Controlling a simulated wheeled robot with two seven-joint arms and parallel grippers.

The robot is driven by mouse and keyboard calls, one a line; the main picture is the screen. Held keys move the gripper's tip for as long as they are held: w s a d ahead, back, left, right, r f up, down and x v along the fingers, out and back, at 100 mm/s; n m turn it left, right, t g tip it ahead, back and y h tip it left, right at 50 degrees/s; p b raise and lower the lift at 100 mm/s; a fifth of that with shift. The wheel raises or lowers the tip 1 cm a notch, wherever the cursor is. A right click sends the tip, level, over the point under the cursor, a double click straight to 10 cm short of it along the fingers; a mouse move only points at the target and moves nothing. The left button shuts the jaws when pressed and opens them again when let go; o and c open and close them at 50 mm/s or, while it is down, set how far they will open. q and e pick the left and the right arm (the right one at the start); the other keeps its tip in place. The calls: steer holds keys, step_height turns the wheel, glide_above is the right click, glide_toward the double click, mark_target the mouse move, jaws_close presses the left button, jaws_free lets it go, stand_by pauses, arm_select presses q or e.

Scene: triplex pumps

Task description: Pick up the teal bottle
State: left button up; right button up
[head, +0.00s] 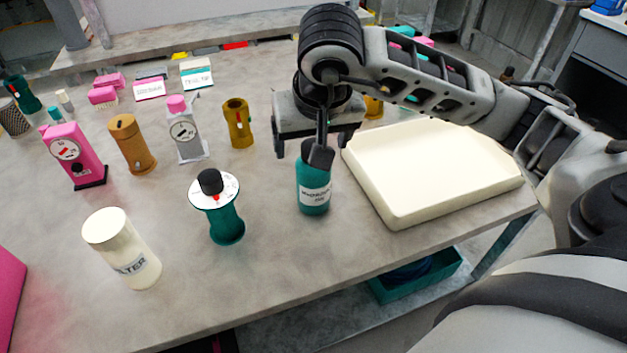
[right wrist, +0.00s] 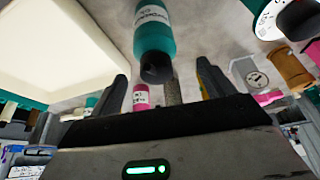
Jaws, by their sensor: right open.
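The teal bottle (head: 312,181) stands upright on the grey table, left of the cream tray. It has a dark cap and a white label. My right gripper (head: 314,142) is just above and behind the bottle's top in the head view, with its fingers spread and nothing held. In the right wrist view the bottle (right wrist: 152,38) has its dark cap toward the gap between the open fingers (right wrist: 162,72). I cannot tell whether the cap is between the fingertips. My left gripper is not in view.
The cream tray (head: 430,168) lies close on the right. A teal pump with a white dial (head: 225,215) and a cream filter cylinder (head: 122,248) stand to the left. Grey, orange, mustard and pink parts stand farther back. The table front before the bottle is clear.

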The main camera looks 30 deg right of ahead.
mark_target(314, 182)
steer(key=x, duration=0.5)
steer(key=shift+s+d, duration=0.15)
steer(key=shift+s, duration=0.05)
steer(key=shift+r, duration=0.1)
steer(key=c, duration=1.6)
